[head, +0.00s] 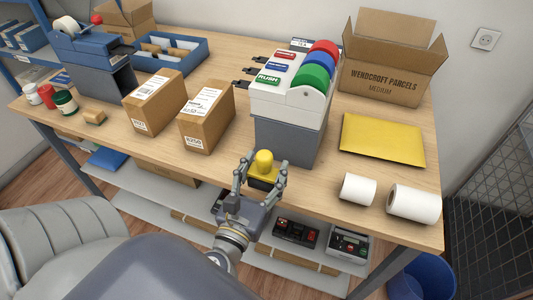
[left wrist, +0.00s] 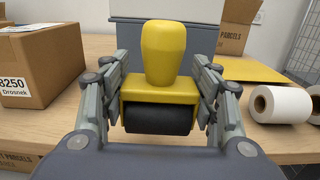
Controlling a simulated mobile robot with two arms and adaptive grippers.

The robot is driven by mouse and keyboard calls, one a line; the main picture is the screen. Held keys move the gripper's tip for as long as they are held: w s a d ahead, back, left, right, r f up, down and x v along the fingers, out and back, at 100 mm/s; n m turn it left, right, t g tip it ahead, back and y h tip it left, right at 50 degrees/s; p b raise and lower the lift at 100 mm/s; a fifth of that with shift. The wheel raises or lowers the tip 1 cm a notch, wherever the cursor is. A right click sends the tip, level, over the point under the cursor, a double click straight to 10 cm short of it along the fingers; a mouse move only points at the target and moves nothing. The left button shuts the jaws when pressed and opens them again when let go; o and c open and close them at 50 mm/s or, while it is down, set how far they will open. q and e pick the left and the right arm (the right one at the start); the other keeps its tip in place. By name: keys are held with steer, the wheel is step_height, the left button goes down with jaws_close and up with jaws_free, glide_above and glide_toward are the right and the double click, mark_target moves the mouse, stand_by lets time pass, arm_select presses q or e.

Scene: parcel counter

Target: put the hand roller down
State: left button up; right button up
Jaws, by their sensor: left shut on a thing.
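The hand roller (head: 264,165) has a yellow knob and a yellow body; its black roller shows in the left wrist view (left wrist: 158,117). My left gripper (head: 260,178) is shut on its yellow body, one finger on each side, with the knob pointing up. The roller is at the front edge of the wooden counter (head: 225,68), in front of the grey label dispenser (head: 288,130). I cannot tell whether its underside touches the counter. My right gripper is not in view.
Two taped cartons (head: 207,118) stand left of the dispenser. A yellow envelope (head: 382,139) and two white paper rolls (head: 413,204) lie to the right. An open Wendcroft Parcels box (head: 385,80) stands behind. Bare counter shows between the roller and the paper rolls.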

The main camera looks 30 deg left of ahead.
arm_select(q)
steer(key=w+a, duration=0.1)
steer(key=w+a+p, duration=0.1)
steer(key=w, duration=0.1)
steer(key=w+a, duration=0.1)
steer(key=w, duration=0.1)
steer(key=shift+w+a+f+p, duration=0.2)
steer(key=shift+w+p, duration=0.05)
steer(key=shift+p, duration=0.15)
steer(key=shift+w+a+f, duration=0.1)
steer(key=shift+w+f, duration=0.05)
steer(key=shift+f, duration=0.05)
step_height(320, 180, down, 4)
steer(key=b, duration=0.2)
steer(key=shift+r+b, duration=0.25)
steer(key=shift+b, duration=0.05)
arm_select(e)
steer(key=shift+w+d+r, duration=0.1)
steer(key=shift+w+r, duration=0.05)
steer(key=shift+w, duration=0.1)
